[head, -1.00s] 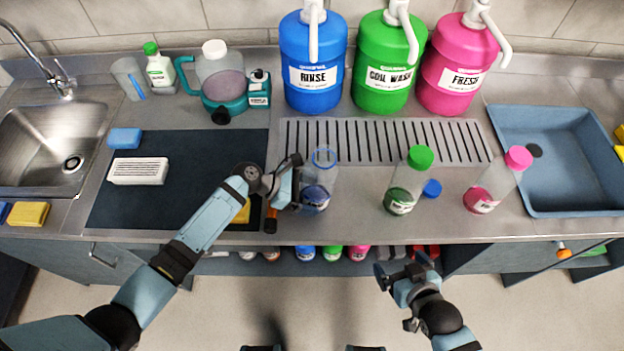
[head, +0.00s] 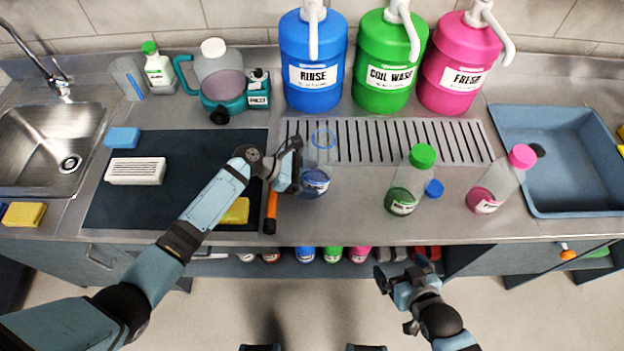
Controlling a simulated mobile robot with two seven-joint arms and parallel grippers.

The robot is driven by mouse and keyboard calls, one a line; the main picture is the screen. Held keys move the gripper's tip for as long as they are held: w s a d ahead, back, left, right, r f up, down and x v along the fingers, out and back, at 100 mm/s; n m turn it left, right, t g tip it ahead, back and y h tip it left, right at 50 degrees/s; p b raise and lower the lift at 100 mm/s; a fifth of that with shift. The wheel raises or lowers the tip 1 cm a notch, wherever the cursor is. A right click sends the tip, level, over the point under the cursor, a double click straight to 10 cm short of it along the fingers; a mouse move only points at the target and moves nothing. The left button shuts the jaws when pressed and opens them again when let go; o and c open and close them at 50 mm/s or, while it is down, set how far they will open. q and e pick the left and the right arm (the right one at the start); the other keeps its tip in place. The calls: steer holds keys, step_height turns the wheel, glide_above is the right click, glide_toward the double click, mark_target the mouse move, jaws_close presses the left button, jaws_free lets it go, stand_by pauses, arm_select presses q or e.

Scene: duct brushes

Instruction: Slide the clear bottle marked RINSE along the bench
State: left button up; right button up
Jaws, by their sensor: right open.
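A clear bottle with blue liquid and a label (head: 316,181) stands uncapped on the bench at the front edge of the slotted drain grate. Its blue-ringed mouth shows; its label text is too small to read. My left gripper (head: 292,170) is at the bottle's left side, at or very near its wall. Whether its fingers are open or shut cannot be made out. My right gripper (head: 405,275) is open and empty in front of the bench, below its edge. A loose blue cap (head: 434,188) lies on the bench to the right.
A green-capped bottle (head: 406,187) and a tilted pink-capped bottle (head: 498,184) stand to the right. Blue, green and pink pump jugs (head: 312,100) stand behind the grate (head: 450,140). A dark mat (head: 140,208) with an orange-handled tool (head: 271,207) lies left.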

arm_select(q)
steer(key=shift+w, duration=0.1)
stand_by(0.4)
steer(key=shift+w+b, duration=1.2)
steer(key=shift+w, duration=1.5)
steer(key=shift+w+f+b, duration=0.1)
steer(key=shift+w+b, duration=1.5)
steer(key=shift+w, duration=1.15)
